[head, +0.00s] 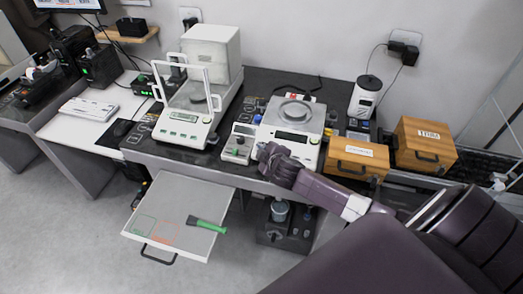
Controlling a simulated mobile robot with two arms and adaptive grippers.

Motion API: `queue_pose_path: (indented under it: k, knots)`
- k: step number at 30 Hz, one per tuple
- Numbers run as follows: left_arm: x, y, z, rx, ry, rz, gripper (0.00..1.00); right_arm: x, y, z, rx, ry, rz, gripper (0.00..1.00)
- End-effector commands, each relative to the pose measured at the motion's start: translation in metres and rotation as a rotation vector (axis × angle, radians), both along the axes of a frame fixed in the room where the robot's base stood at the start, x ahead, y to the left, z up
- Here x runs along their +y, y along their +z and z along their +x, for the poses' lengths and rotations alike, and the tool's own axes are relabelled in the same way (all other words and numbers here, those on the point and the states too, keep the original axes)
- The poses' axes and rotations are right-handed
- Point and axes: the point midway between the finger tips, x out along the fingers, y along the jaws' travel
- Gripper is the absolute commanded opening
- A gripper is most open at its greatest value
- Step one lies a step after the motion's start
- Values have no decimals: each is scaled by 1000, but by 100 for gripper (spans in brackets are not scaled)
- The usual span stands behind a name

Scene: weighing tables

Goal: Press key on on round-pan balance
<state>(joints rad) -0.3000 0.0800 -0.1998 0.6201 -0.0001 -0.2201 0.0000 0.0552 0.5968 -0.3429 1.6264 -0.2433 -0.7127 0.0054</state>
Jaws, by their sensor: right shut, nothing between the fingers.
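The round-pan balance (316,117) is a white scale with a round metal pan (295,111) on top and a dark display (291,137) on its front slope. It stands on the dark table in the middle of the head view. My right gripper (264,151) is shut and empty at the balance's front left corner, with its tips close to the front panel. I cannot tell whether the tips touch it. The gripper hides part of the panel's lower left, and the on key cannot be made out. My left gripper is not in view.
A taller balance with a glass-like shield (182,122) stands to the left. Wooden boxes (356,158) and a white-labelled canister (365,97) stand right.

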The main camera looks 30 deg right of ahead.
Motion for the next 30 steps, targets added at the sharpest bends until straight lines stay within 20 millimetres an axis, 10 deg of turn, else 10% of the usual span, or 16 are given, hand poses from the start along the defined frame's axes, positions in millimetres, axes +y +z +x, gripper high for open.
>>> queue_pose_path:
  k: [30]
  knots:
    - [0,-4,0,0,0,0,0,-2,-8,2,0,0,0,0]
